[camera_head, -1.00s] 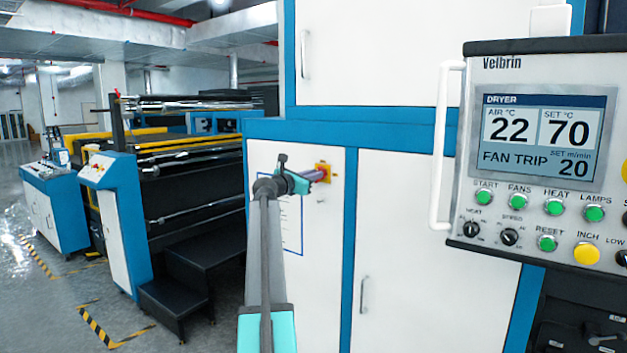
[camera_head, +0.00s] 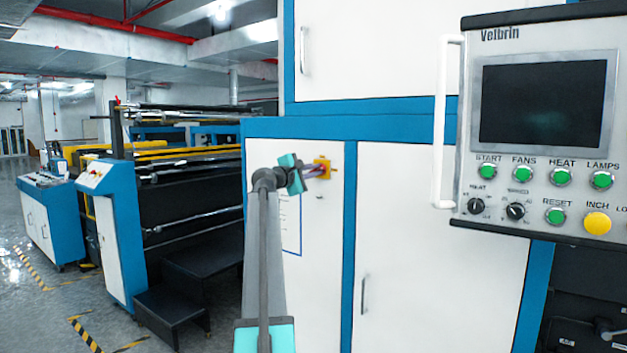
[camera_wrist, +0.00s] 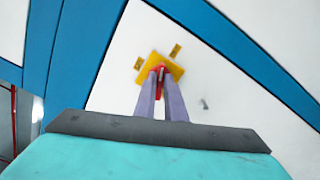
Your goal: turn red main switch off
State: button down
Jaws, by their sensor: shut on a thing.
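The red main switch (camera_wrist: 160,71) sits on a yellow plate (camera_wrist: 153,61) on a white cabinet door. In the wrist view my gripper (camera_wrist: 161,84) has its two fingers closed around the red handle, with a little red showing between and above the fingertips. In the head view my gripper (camera_head: 318,171) reaches the yellow plate (camera_head: 325,164) from the left and its wrist appears rolled. The switch handle is mostly hidden by the fingers there. The dryer panel screen (camera_head: 543,104) at the right is dark.
The dryer panel (camera_head: 535,215), with green, yellow and black controls and a white grab handle (camera_head: 444,140), hangs at the right. A blue-and-white console (camera_head: 110,235) and black steps (camera_head: 170,300) stand at the left. The floor before them is clear.

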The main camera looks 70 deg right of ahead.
jog(key=shift+f+m+b, duration=0.15)
jog(key=shift+m+b, duration=1.65)
jog(key=shift+m, duration=0.5)
jog(key=c, duration=1.8)
grip_release()
jog(key=shift+b+v, duration=0.55)
jog(key=shift+v, duration=6.35)
